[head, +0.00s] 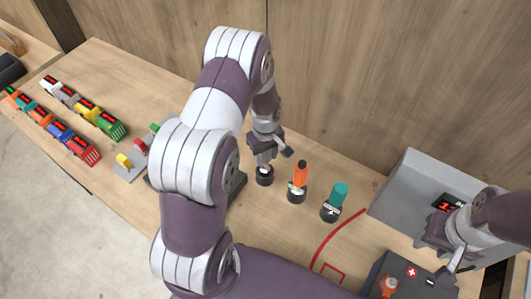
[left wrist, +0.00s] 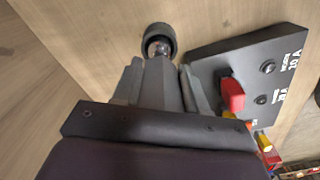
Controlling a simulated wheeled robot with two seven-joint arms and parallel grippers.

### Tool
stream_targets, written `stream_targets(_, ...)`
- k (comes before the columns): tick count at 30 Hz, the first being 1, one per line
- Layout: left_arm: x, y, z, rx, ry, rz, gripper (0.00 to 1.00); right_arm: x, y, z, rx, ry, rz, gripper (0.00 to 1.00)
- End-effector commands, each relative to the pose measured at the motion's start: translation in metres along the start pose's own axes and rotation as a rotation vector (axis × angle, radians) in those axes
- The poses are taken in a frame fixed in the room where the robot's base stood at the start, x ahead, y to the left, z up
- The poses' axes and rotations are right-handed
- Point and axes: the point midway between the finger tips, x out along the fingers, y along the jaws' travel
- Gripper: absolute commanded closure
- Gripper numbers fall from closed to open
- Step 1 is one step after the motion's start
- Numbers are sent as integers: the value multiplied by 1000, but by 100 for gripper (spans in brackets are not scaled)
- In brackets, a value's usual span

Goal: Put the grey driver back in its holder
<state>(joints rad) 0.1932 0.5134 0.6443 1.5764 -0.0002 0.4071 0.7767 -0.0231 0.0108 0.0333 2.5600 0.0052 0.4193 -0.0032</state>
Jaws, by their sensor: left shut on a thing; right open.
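My left gripper (head: 267,152) is shut on the grey driver (head: 264,163), which is mostly hidden between the fingers. The driver stands roughly upright right at a round black holder (head: 264,177), the leftmost of three in a row. In the left wrist view the holder (left wrist: 159,32) is just beyond the fingertips, and the driver's end (left wrist: 158,48) overlaps its opening. I cannot tell how deep the driver sits in it. My right gripper (head: 448,256) is open and empty at the lower right.
An orange driver (head: 300,174) and a teal driver (head: 340,193) stand in the neighbouring holders. A dark panel with a red switch (left wrist: 231,95) lies close to the left gripper. A grey bin (head: 397,188) stands at the right. Several toy trucks (head: 82,150) are at the left.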

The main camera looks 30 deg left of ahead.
Motion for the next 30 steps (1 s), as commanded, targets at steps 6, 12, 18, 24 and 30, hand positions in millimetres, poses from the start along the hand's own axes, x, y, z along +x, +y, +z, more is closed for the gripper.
stream_targets(6, 6, 0, 0, 0, 0, 0, 100, 5, 0, 1, 0, 0, 0, 57)
stream_targets(12, 11, 0, 0, 0, 0, 0, 100, 9, 0, 1, 0, 0, 0, 57)
stream_targets(18, 16, 0, 0, 0, 0, 0, 100, 12, 0, 2, 0, 0, 0, 57)
stream_targets(24, 21, 0, 0, 0, 0, 0, 100, 16, 0, 2, 0, 0, 0, 57)
stream_targets(30, 22, 0, 0, 0, 0, 0, 28, 16, 0, 2, 0, 0, 0, 57)
